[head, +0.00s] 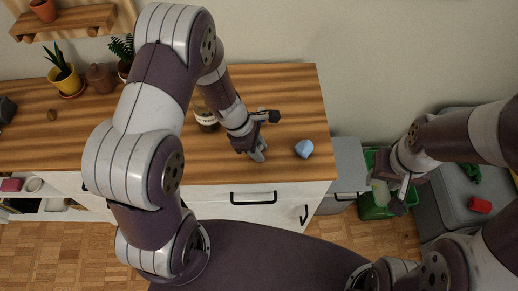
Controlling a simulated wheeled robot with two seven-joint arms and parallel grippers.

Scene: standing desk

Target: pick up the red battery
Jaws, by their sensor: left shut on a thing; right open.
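My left gripper (259,156) is over the front part of the wooden desk top. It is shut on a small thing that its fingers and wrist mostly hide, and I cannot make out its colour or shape. I cannot pick out a red battery for certain. A small red object (479,205) lies on a grey padded seat at the far right, too small to identify. My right gripper (398,197) is open and hangs beside a green bin, away from the desk top.
A blue faceted object (304,149) sits right of my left gripper on the desk (285,90). Potted plants (66,79) are at the back left. The green bin (372,208) stands right of the desk.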

